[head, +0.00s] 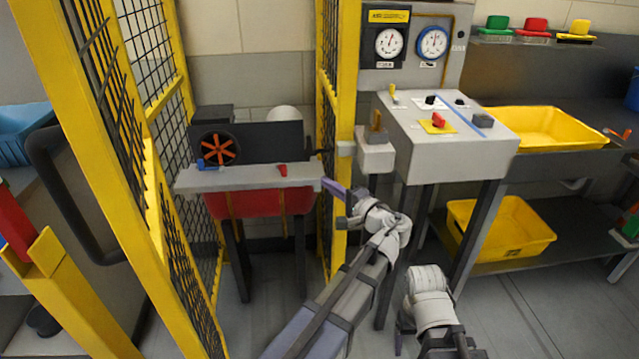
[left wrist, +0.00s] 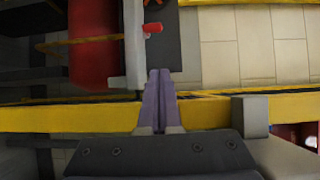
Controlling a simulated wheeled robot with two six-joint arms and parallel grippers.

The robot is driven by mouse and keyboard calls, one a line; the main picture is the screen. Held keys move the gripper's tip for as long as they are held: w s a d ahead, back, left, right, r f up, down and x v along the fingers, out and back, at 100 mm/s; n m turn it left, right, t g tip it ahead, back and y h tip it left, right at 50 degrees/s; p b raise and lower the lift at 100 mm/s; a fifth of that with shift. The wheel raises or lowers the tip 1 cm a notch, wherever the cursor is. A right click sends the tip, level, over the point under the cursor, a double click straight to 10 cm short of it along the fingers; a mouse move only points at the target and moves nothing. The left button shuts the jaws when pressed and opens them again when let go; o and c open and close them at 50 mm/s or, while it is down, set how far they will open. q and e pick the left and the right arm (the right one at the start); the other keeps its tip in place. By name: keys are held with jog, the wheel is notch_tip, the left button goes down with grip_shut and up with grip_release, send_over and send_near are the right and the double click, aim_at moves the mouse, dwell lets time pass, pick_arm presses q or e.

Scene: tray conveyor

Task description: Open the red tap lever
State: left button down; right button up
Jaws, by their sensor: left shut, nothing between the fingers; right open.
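The red tap lever (head: 282,170) is a small red piece at the right part of a grey ledge (head: 240,180). It also shows in the left wrist view (left wrist: 152,28), beside the ledge's edge and beyond my fingertips. My left gripper (head: 334,187) has purple fingers, pressed together and empty. It is right of the ledge, in front of the yellow post, apart from the lever. The closed fingers also show in the left wrist view (left wrist: 159,75). My right gripper (head: 399,338) hangs low at the bottom of the head view, away from the lever; its fingers are hardly visible.
A blue lever (head: 201,164) and an orange handwheel (head: 218,148) are left on the same unit, above a red tank (head: 260,203). Yellow mesh fence posts (head: 343,120) stand close to my left gripper. A grey control box (head: 452,150) is to the right.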

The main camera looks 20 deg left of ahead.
aim_at(283, 169)
pick_arm(q)
jog(key=shift+w+a+f, duration=0.1)
jog(key=shift+w+a, duration=0.45)
jog(key=shift+a, duration=1.25)
jog(key=shift+w+a, duration=0.5)
jog(key=shift+a, duration=1.3)
jog(key=shift+w+a+f, duration=0.1)
jog(key=shift+w+a, duration=0.45)
jog(key=shift+a, duration=1.25)
jog(key=shift+s+a, duration=0.65)
jog(key=shift+s, duration=0.2)
jog(key=shift+w, duration=0.1)
